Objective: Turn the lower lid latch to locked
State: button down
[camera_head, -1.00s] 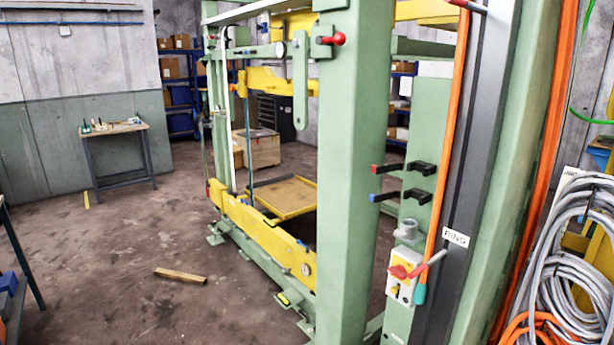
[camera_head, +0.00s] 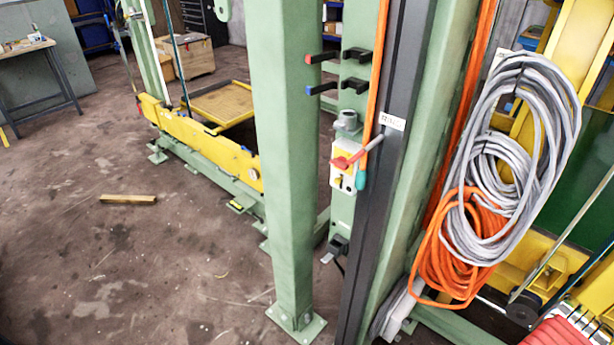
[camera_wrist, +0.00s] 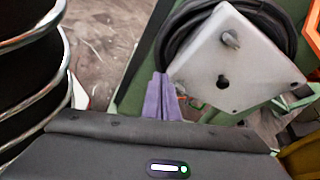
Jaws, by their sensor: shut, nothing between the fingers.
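I cannot pick out the lower lid latch or its lid with certainty in either view. My gripper (camera_wrist: 161,80) shows in the wrist view as two purple fingers, close together and empty, beyond a dark housing with a small lit indicator. A pale grey plate (camera_wrist: 238,75) with a round knob (camera_wrist: 230,39) and a dark hole lies to the right of the fingers. I cannot tell whether it belongs to the latch. My gripper is not seen in the head view.
The green frame post (camera_head: 285,160) stands in the middle of the head view. A red-ended black handle (camera_head: 330,57), a blue-ended handle (camera_head: 325,88) and a switch box (camera_head: 345,170) sit beside it. Grey cable coils (camera_head: 520,150) hang right. A wooden block (camera_head: 128,199) lies on open floor.

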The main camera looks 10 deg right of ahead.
jog(key=a+r+n+g+h, duration=0.1)
jog(key=a+r+n+g, duration=0.3)
jog(key=r, duration=0.8)
jog(key=a+r+n+g, duration=0.1)
jog(key=r+n+g, duration=0.4)
jog(key=r, duration=0.8)
jog(key=a+r+n+g+h, duration=0.1)
jog(key=a+r+n+g, duration=0.35)
jog(key=r, duration=0.75)
jog(key=a+r+n+t+h, duration=0.1)
jog(key=a+r+n, duration=0.3)
jog(key=r, duration=0.4)
jog(key=s+a+r+n+t+h, duration=0.1)
jog(key=a+r+n+t+h, duration=0.1)
jog(key=a+r+n+t, duration=0.2)
jog(key=a+r+n+t+h, duration=0.1)
jog(key=a+r+n+t, duration=0.2)
jog(key=a+r, duration=0.4)
notch_tip(320, 180, up, 6)
jog(key=shift+s+f+n+h, duration=0.15)
jog(key=shift+s+n+h, duration=0.15)
jog(key=shift+n, duration=0.15)
